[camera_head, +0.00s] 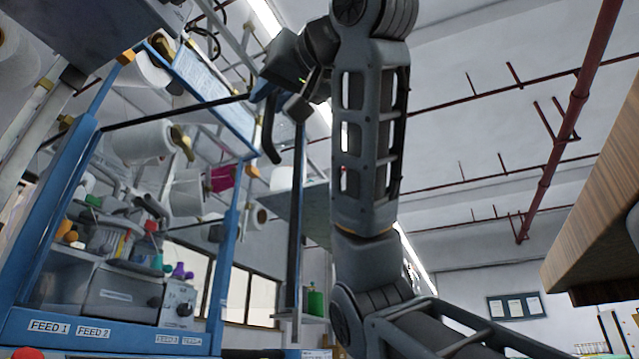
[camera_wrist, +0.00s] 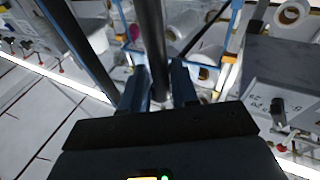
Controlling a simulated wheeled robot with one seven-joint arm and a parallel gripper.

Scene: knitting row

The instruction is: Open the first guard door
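My gripper (camera_head: 268,92) is at the upper middle of the head view, beside a dark bar handle (camera_head: 270,140) with a bent lower end. In the wrist view the two bluish fingers of my gripper (camera_wrist: 160,82) stand apart, with a dark upright bar (camera_wrist: 154,40) between them. The bar nearly fills the gap; whether the fingers press on it is not clear. A blue-framed machine (camera_head: 55,215) stands at the left of the head view, with FEED 1 and FEED 2 labels at its base. I cannot tell clearly which edges belong to the first guard door.
White yarn cones (camera_head: 140,140) and a magenta one (camera_head: 222,178) hang in the machine. A grey control box (camera_head: 135,295) sits low inside. A wooden overhang (camera_head: 600,215) is at the right.

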